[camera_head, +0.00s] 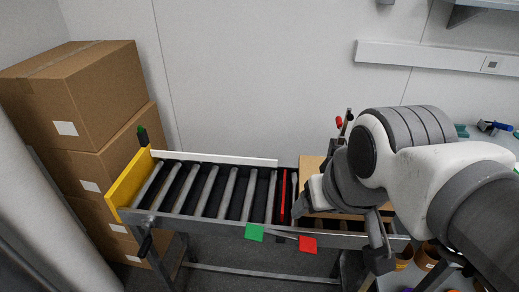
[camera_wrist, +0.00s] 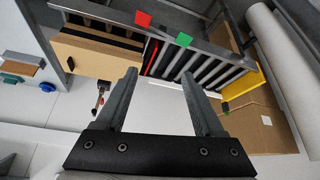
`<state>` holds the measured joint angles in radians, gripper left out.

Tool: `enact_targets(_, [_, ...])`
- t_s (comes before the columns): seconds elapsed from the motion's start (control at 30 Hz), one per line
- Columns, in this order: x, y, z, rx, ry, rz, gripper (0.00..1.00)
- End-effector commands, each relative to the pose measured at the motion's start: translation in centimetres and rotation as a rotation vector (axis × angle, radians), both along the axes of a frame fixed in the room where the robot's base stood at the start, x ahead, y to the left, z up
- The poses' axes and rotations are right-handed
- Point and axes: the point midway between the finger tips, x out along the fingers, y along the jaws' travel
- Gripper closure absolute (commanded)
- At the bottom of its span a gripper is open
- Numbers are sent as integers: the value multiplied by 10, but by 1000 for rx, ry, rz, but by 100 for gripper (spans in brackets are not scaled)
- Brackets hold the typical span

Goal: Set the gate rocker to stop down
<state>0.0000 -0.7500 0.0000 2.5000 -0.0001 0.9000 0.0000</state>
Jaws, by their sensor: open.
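The gate rocker shows on the front rail of the roller conveyor as a thin bar with a green plate (camera_head: 254,232) at its left end and a red plate (camera_head: 307,243) at its right end. In the head view the red plate sits lower than the green one. Both also show in the wrist view, the red plate (camera_wrist: 142,18) left of the green plate (camera_wrist: 183,39). A red strip (camera_head: 282,195) crosses the conveyor between rollers. My gripper (camera_wrist: 159,74) is open and empty, apart from the rocker. In the head view my arm hides most of it.
The conveyor's rollers (camera_head: 208,190) run to a yellow end plate (camera_head: 127,185) at left. Stacked cardboard boxes (camera_head: 80,95) stand beyond it. A small stand with a red knob (camera_head: 338,122) is behind the conveyor. Orange pots (camera_head: 426,256) stand at lower right.

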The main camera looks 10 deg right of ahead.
Motion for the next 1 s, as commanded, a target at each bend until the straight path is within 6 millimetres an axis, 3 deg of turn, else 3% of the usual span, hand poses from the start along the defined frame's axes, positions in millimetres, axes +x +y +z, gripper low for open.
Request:
enact_targets(0.2, [0,0,0,0,0,0,30])
enact_targets(0.43, [7,3,-2,25,23,1,71])
enact_targets(0.6, [26,10,-9,89,86,-6,100])
enact_targets(1.0, [88,29,-46,230,264,-66,100])
